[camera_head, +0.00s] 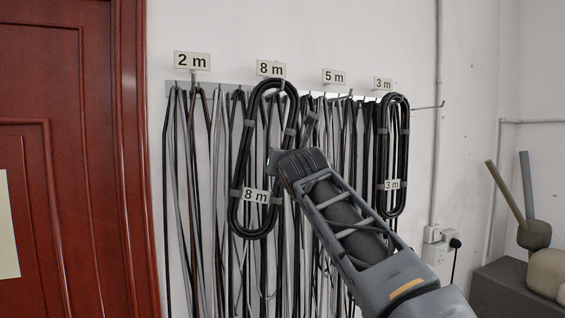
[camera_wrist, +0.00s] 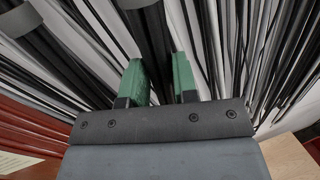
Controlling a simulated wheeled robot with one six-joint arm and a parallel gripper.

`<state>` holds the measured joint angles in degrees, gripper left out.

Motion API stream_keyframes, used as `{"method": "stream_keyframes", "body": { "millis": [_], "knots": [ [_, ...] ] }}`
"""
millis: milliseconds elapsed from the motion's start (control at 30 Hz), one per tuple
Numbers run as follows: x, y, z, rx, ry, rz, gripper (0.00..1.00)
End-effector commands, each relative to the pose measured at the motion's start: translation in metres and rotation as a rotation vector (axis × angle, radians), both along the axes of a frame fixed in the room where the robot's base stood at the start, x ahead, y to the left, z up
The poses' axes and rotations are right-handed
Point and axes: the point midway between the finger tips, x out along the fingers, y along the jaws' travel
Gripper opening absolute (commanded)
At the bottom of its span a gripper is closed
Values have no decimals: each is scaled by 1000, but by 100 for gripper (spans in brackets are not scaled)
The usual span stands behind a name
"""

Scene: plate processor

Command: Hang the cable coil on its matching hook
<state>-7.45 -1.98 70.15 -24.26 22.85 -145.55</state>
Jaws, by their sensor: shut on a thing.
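The black cable coil (camera_head: 237,165) is a long tilted oval with grey ties and a white "8 m" tag (camera_head: 256,196). Its top loop is in front of the rail, just below the "8 m" sign (camera_head: 270,69). I cannot tell whether the loop rests on the hook there. My gripper (camera_head: 277,158) is at the coil's right side. In the wrist view, its green fingers (camera_wrist: 163,83) are shut on a black bundle of the coil (camera_wrist: 150,35). The far side of the grip is hidden in the head view.
Signs "2 m" (camera_head: 192,61), "5 m" (camera_head: 334,77) and "3 m" (camera_head: 383,84) mark other hooks. A coil tagged "3 m" (camera_head: 403,150) hangs below its sign. Many loose cables (camera_head: 200,240) hang along the wall. A red door (camera_head: 65,160) is left; a grey box (camera_head: 500,285) is right.

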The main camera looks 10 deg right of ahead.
Motion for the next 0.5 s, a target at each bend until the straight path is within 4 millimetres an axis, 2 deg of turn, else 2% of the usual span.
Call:
{"method": "stream_keyframes", "body": {
  "millis": [33,333,500],
  "knots": [
    [3,0,-8,1,18,-2,28],
    [2,1,-5,0,11,0,57],
    [1,1,-4,0,9,1,57]
  ]
}}
